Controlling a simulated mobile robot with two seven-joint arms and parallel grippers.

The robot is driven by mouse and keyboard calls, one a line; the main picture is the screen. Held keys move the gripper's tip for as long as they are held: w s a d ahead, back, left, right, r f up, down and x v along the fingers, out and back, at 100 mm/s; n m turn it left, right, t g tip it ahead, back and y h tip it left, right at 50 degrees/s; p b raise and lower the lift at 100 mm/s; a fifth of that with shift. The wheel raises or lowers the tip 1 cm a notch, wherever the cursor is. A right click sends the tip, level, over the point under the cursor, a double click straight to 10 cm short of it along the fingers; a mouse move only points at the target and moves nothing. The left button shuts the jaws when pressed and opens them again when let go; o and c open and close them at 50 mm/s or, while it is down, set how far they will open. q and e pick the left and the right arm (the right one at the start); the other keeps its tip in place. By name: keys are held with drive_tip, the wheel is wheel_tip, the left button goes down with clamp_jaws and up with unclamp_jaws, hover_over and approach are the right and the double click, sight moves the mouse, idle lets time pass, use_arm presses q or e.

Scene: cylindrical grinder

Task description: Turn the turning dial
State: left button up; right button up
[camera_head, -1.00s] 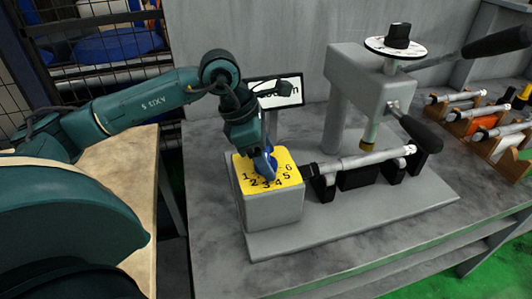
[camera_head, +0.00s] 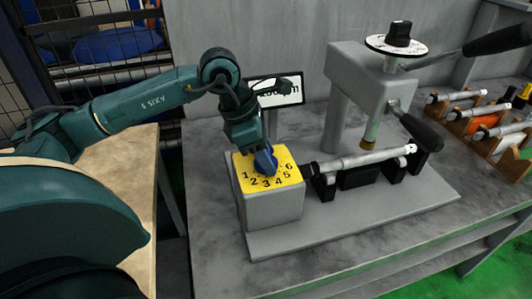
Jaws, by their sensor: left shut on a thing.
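The turning dial is a blue knob (camera_head: 264,162) on a yellow numbered plate (camera_head: 284,174) with digits 1 to 6. The plate tops a grey box (camera_head: 274,207) at the left end of the grinder. My left gripper (camera_head: 262,150) points down over the plate and is shut on the blue knob, hiding part of it. Its fingertips are hard to make out. My right gripper is not in view.
The grey grinder column (camera_head: 365,85) carries a black knob (camera_head: 400,34) on a white disc and black handles. A metal shaft (camera_head: 365,160) lies across black supports. A small sign (camera_head: 280,90) stands behind my gripper. Wooden racks (camera_head: 480,125) with parts stand right.

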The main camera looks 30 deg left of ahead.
use_arm(q)
drive_tip(key=n+b, duration=0.2)
drive_tip(key=n, duration=0.1)
drive_tip(key=shift+f+t+y, duration=0.1)
drive_tip(key=shift+t+y, duration=0.3)
drive_tip(key=shift+n+y+b, duration=0.3)
drive_tip(key=shift+n+b, duration=0.15)
drive_tip(key=shift+n, duration=0.55)
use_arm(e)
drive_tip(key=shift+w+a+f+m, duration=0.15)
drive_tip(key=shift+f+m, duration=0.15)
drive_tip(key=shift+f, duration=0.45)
use_arm(q)
drive_tip(key=shift+n+t, duration=0.3)
drive_tip(key=o, duration=0.9)
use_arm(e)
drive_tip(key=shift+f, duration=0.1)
use_arm(q)
drive_tip(key=shift+o, duration=0.2)
drive_tip(key=v, duration=1.3)
drive_tip(key=shift+r+p, duration=0.25)
drive_tip(key=shift+p, duration=0.2)
